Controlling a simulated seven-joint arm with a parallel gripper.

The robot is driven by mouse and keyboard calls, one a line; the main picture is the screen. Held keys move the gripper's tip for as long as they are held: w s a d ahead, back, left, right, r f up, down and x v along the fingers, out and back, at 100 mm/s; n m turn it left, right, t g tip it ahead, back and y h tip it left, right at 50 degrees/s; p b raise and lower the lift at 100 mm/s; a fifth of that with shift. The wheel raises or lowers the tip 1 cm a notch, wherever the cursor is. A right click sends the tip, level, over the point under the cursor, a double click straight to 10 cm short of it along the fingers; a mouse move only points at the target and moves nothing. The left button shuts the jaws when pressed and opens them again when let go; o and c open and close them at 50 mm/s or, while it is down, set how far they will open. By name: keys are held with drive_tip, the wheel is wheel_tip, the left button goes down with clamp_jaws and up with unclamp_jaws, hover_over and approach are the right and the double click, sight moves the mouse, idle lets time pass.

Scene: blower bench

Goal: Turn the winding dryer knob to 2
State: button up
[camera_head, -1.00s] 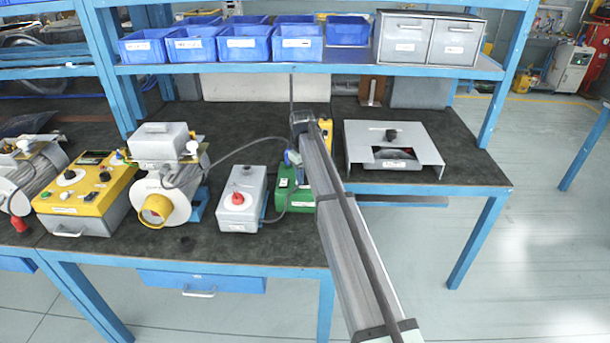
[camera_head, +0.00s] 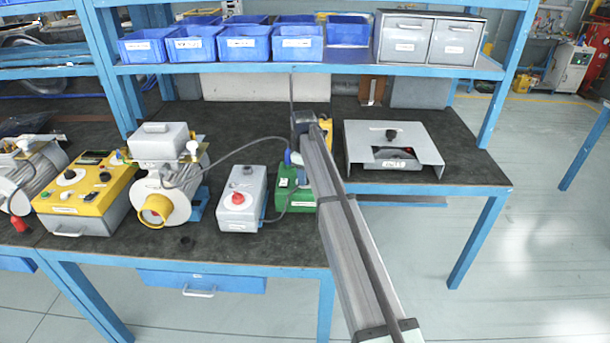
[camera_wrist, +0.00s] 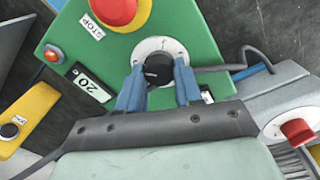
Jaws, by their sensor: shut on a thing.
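A green box (camera_head: 284,192) stands on the dark bench, partly hidden behind my arm in the head view. In the wrist view the green box (camera_wrist: 195,30) shows a black knob (camera_wrist: 158,69) on a round white dial (camera_wrist: 172,46). My gripper (camera_wrist: 158,84) has its two blue fingers on either side of this knob and is shut on it. The fingers cover part of the dial, and I cannot read the knob's setting. In the head view my gripper (camera_head: 293,158) is at the green box, and the knob is hidden. I cannot read a winding dryer label.
A red stop button (camera_wrist: 115,8) sits close to the knob on the green box. A grey box (camera_head: 242,205) with a red knob stands to the left, and a cable runs nearby. A yellow box (camera_head: 85,188) is farther left. A grey stand (camera_head: 415,165) is to the right.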

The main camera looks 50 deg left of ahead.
drive_tip(key=o, duration=1)
drive_tip(key=shift+o, duration=0.2)
drive_tip(key=shift+r, duration=0.15)
wheel_tip(320, 180, up, 14)
drive_tip(key=shift+s+f, duration=0.2)
drive_tip(key=shift+s, duration=0.1)
drive_tip(key=shift+d, duration=0.1)
